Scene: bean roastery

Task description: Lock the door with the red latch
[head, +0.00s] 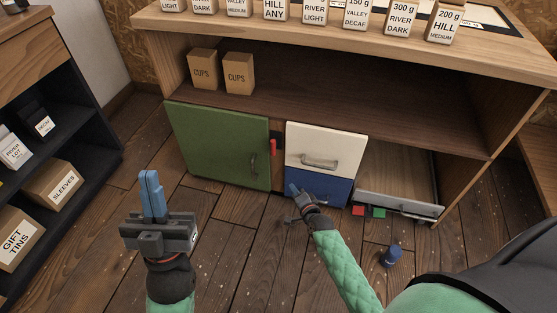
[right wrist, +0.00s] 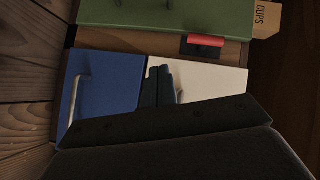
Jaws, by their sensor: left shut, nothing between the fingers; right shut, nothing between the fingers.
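The green door (head: 215,147) is at the left of the cabinet front and looks shut or nearly so. The red latch (head: 272,147) sits beside its right edge on a dark plate, its red bar upright. In the right wrist view, which is turned sideways, the red latch (right wrist: 206,40) lies along the edge of the green door (right wrist: 160,14). My right gripper (head: 294,189) is shut and empty in front of the blue drawer, below and right of the latch. Its fingers (right wrist: 159,85) also show in the wrist view. My left gripper (head: 151,190) is shut and empty, left of the door.
A white drawer (head: 325,146) sits above a blue drawer (head: 335,190), right of the latch. A low drawer (head: 400,205) stands pulled out at the right. Red and green blocks and a blue object (head: 391,255) are near it. A dark shelf (head: 75,145) stands at left.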

